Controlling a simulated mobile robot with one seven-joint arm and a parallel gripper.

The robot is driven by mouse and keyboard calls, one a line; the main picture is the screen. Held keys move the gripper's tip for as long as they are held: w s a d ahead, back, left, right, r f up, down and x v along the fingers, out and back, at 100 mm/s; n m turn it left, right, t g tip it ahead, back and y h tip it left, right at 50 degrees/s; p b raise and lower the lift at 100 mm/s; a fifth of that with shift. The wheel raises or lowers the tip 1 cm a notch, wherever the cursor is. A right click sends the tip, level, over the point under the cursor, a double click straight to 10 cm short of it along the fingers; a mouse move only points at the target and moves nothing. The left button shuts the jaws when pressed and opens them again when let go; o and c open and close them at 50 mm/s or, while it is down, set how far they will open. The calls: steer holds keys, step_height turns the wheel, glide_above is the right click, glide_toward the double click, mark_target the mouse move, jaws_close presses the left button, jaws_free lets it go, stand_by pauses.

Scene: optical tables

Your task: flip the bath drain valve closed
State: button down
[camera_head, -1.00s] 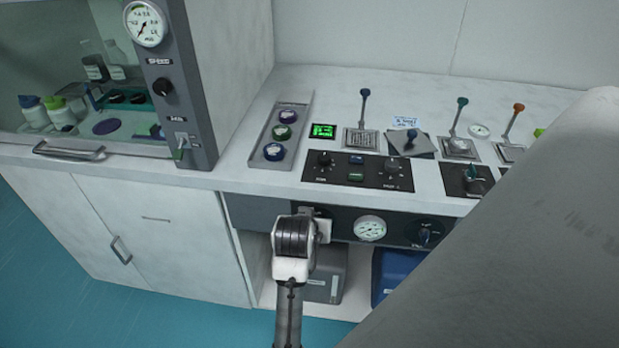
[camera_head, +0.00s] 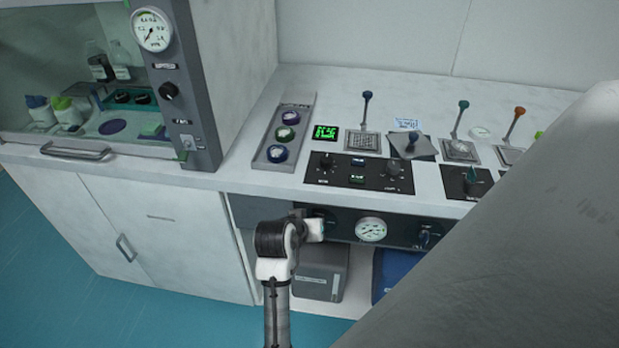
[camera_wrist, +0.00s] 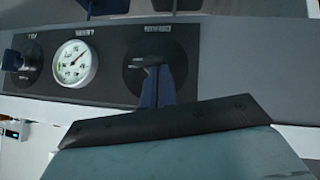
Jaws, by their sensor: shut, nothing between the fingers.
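The dark front panel under the bench carries two round valves with a white gauge (camera_head: 371,230) between them. One valve, with a blue handle (camera_head: 425,237), is right of the gauge in the head view. The other is largely hidden behind my wrist. My gripper (camera_wrist: 158,72) is shut and empty, its fingertips up against the dark valve (camera_wrist: 134,62) on the right of the wrist view. I cannot tell whether they touch its handle. The valve on the left of the wrist view (camera_wrist: 13,60) is apart from my gripper. The labels are too blurred to tell which is the bath drain valve.
Above the panel, the bench holds a black control plate (camera_head: 330,174), several upright levers and a grey tray (camera_head: 276,150) of round caps. A fume hood (camera_head: 190,90) stands left. Below are a grey box (camera_head: 318,283) and a blue one (camera_head: 392,268).

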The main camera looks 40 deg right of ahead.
steer(key=f+n+g+h, duration=0.1)
steer(key=n+h, duration=0.1)
steer(key=h, duration=0.1)
steer(key=w+f+n+g+h, duration=0.1)
steer(key=n+g+h, duration=0.1)
steer(key=a+f+n+g+h, duration=0.1)
steer(key=n+g+h, duration=0.1)
steer(key=h, duration=0.1)
steer(key=shift+w+f+n+h+b, duration=0.15)
steer(key=shift+f+n+h+b, duration=0.15)
steer(key=shift+f+n, duration=0.1)
stand_by(0.4)
